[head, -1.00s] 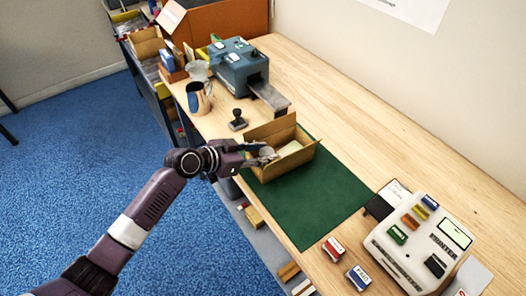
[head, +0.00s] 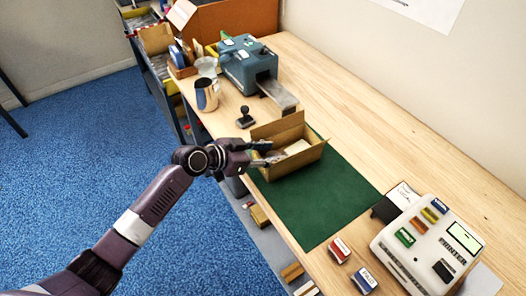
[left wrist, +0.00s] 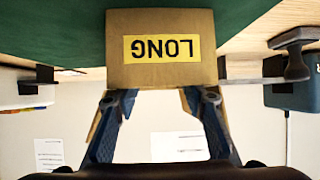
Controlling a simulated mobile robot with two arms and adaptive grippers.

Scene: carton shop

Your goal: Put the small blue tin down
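My left gripper (head: 268,154) is at the near-left side of the open brown carton (head: 300,167), which stands on the green mat (head: 318,206). In the left wrist view the two fingers (left wrist: 160,100) are apart with nothing visible between them. The carton panel (left wrist: 160,75) with its yellow LONG label lies just beyond the fingertips. A pale, flat thing (head: 297,147) lies inside the carton. I cannot make out the small blue tin; the carton walls and my gripper hide part of the inside. My right gripper is not in view.
A stamp (head: 245,117), a metal jug (head: 206,94) and a blue-grey machine (head: 248,65) stand beyond the carton. A printer (head: 430,245) and two small boxes, red (head: 339,250) and blue (head: 364,280), are at the near end. The mat's near part is clear.

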